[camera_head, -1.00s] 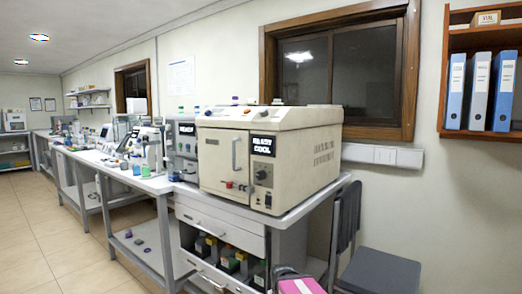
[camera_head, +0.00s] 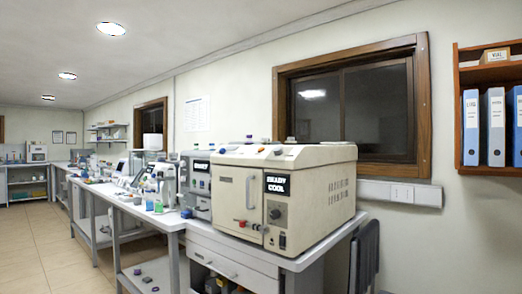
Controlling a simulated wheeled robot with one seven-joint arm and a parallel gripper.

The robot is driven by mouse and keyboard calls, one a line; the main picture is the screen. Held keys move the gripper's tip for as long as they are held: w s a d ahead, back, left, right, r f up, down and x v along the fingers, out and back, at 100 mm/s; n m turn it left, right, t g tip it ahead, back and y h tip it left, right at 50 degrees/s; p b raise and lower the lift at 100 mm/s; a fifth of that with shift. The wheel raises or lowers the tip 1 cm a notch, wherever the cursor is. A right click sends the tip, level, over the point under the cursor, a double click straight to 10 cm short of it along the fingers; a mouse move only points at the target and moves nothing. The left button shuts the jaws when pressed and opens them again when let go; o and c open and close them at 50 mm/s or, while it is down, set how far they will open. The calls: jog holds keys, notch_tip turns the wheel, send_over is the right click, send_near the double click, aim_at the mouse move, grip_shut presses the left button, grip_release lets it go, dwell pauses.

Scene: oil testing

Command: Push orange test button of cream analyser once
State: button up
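The cream analyser (camera_head: 262,160) stands on the grey-white bench right of the middle. Its front has a closed door with a handle, a dark display (camera_head: 277,185) reading "READY COOL" and a dark round knob (camera_head: 275,214). A small red part (camera_head: 241,224) sits low on the front. Several small coloured pieces lie or stand on its top; they are too small to tell surely which is an orange button. My gripper is not in view.
A grey instrument (camera_head: 196,170) stands just left of the analyser, with bottles and other devices further along the bench. A dark chair back (camera_head: 366,255) is at the bench's right end. Tiled floor (camera_head: 45,250) lies open at left.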

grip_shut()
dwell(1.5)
